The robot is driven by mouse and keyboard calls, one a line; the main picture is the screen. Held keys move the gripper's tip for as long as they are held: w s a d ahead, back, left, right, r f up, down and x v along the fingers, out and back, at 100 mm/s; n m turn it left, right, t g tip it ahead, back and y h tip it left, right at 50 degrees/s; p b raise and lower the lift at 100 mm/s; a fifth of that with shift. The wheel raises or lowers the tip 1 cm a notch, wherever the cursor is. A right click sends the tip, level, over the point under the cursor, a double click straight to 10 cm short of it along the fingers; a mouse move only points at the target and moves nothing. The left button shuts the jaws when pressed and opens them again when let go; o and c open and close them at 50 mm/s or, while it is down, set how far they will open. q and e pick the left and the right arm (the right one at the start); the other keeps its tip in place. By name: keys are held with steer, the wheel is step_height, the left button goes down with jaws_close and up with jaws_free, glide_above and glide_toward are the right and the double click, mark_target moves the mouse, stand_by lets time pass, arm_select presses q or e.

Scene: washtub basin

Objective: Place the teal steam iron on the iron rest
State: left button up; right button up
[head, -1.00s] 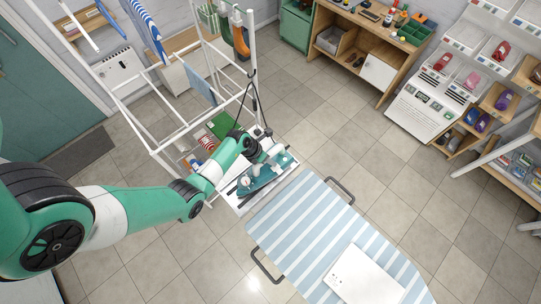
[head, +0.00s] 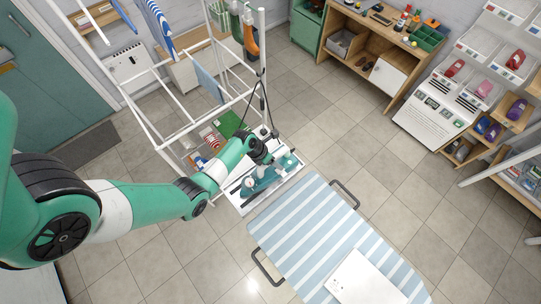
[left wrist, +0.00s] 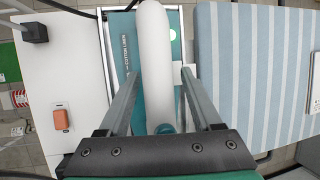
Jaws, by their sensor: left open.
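The teal steam iron (head: 254,187) is at the white platform (head: 240,206) beside the ironing board. Its white handle (left wrist: 155,40) and teal body (left wrist: 122,40) fill the middle of the left wrist view. My left gripper (left wrist: 160,72) is open, with one finger on each side of the handle. In the head view my left gripper (head: 266,160) covers part of the iron. I cannot tell which part is the iron rest or whether the iron stands on it. My right gripper is not in view.
A blue-striped ironing board (head: 300,235) lies just right of the platform, with a white sheet-like item (head: 365,278) on it. A white rack frame (head: 165,140) rises behind and left.

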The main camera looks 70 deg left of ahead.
arm_select(q)
steer(key=p+v, duration=0.2)
steer(key=v, duration=0.9)
steer(key=shift+s+r, duration=0.25)
steer(key=shift+r, duration=0.15)
